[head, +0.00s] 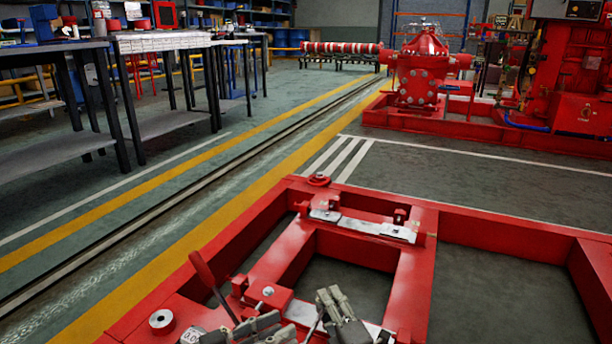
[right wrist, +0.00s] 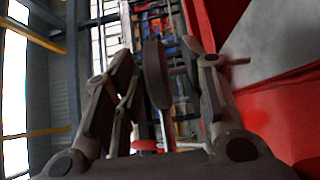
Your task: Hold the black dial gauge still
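A dark round disc, which looks like the black dial gauge (right wrist: 156,73), shows nearly edge-on between the fingers of my right gripper (right wrist: 163,88) in the right wrist view. The fingers stand apart on both sides of it, with a gap visible, so I see no clear grip. In the head view the right gripper (head: 334,302) is at the bottom centre, over the red frame. I cannot make out the gauge there. Grey jointed parts (head: 252,329) to its left look like my left gripper, cut by the lower edge; their opening is unclear.
The red base frame (head: 480,220) fills the foreground, with a red lever (head: 208,279) at its left and metal plates (head: 362,227) on a crossbar. Tables (head: 165,41) stand at the left. A red pump (head: 420,70) is behind. The floor between is clear.

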